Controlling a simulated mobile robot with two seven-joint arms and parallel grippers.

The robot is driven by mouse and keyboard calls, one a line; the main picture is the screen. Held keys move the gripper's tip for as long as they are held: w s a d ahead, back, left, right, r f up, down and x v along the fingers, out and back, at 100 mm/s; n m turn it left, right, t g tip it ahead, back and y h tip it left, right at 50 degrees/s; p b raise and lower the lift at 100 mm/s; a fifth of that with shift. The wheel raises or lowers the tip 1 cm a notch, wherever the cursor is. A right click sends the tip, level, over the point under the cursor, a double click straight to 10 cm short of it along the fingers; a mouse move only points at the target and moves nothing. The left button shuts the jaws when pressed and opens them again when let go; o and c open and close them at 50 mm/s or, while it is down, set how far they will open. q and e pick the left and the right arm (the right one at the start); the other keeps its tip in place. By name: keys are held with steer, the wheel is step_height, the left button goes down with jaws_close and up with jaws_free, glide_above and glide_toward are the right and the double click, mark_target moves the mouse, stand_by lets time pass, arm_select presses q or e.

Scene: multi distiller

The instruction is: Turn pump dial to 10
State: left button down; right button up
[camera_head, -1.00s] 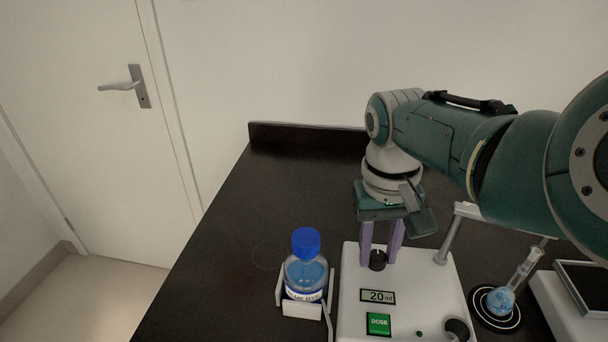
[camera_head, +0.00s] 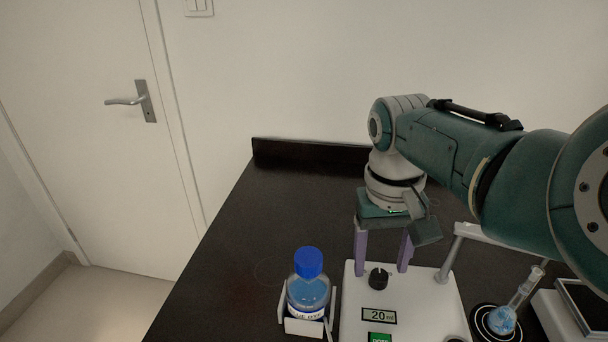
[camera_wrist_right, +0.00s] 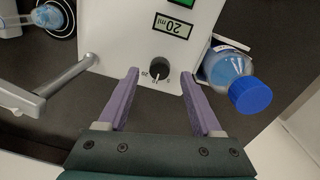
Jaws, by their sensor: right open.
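The pump (camera_head: 355,325) is a white box on the dark bench. Its black dial (camera_head: 377,279) sits on the top near the back edge, and its display (camera_head: 379,316) reads 20 ml. In the right wrist view the dial (camera_wrist_right: 160,72) has a white pointer line and small printed numbers, "20" being legible on one side. My right gripper (camera_head: 382,268) points down over the dial. Its two purple fingers are spread wide, one on each side of the dial and clear of it. The fingers also show in the right wrist view (camera_wrist_right: 160,80). My left gripper is out of view.
A blue-capped bottle (camera_head: 309,292) of blue liquid stands in a white holder left of the pump. A flask with blue liquid (camera_head: 502,320) stands on a round black plate at the right, near a grey bar on posts. The bench behind is clear.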

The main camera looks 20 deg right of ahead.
mark_target(376, 275)
arm_select(q)
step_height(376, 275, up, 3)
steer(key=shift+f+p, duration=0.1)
steer(key=shift+p, duration=0.85)
arm_select(e)
step_height(376, 275, up, 8)
steer(key=shift+a, duration=0.2)
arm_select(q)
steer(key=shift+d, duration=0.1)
arm_select(e)
steer(key=shift+f, duration=0.1)
